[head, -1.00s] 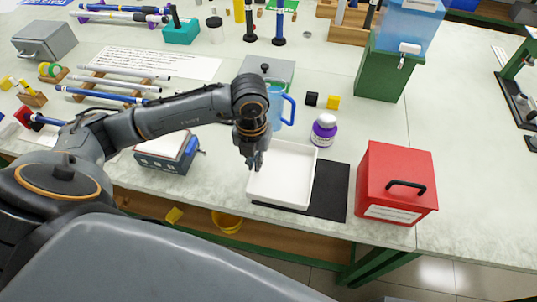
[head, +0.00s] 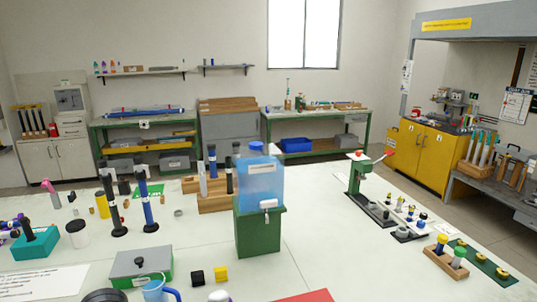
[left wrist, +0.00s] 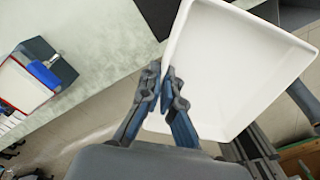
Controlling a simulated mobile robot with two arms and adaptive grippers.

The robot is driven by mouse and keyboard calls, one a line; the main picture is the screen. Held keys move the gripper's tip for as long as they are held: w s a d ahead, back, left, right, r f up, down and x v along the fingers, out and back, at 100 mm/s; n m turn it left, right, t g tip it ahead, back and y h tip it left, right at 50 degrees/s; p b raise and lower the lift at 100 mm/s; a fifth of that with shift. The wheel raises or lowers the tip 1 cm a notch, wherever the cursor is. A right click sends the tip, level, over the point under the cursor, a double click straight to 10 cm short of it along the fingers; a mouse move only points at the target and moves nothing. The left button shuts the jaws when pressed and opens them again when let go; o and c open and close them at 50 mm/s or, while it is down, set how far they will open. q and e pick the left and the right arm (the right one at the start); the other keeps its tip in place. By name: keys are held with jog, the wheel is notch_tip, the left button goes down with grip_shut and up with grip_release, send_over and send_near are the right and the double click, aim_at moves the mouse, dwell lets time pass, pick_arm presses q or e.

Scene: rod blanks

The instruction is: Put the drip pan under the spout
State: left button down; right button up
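The drip pan, a white square tray (left wrist: 240,65), shows in the left wrist view, tilted in the picture, with floor around part of it. My left gripper (left wrist: 163,88) has its fingers on either side of the pan's near rim and looks shut on it. The spout is a white tap (head: 268,204) low on the front of a blue water tank (head: 262,182). The tank sits on a green stand (head: 258,232) on the bench in the head view. The pan and left gripper are out of the head view. My right gripper is in neither view.
A green press (head: 358,175) is at right. Bench right of the stand is clear.

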pick_arm(q)
jog(key=m, duration=0.3)
jog(key=r+m, duration=0.1)
jog(key=shift+w+d+m, duration=0.15)
jog(key=shift+d+m, duration=0.25)
jog(key=m, duration=0.4)
jog(key=shift+d+r, duration=0.35)
jog(key=shift+r, duration=0.05)
jog(key=m, duration=0.4)
jog(key=d+r+m, duration=0.1)
jog(key=m, duration=0.2)
jog(key=shift+w, duration=0.15)
jog(key=m, duration=0.2)
jog(key=r+m, duration=0.1)
jog(key=m, duration=0.3)
jog(key=shift+d+r+m, duration=0.2)
jog(key=shift+d+m, duration=0.15)
jog(key=shift+m, duration=0.05)
jog(key=m, duration=0.3)
jog(key=shift+d+r+m, duration=0.2)
jog(key=shift+r+m, duration=0.15)
jog(key=shift+m, duration=0.05)
jog(key=m, duration=0.3)
jog(key=shift+d+r, duration=0.15)
jog(key=shift+r, duration=0.1)
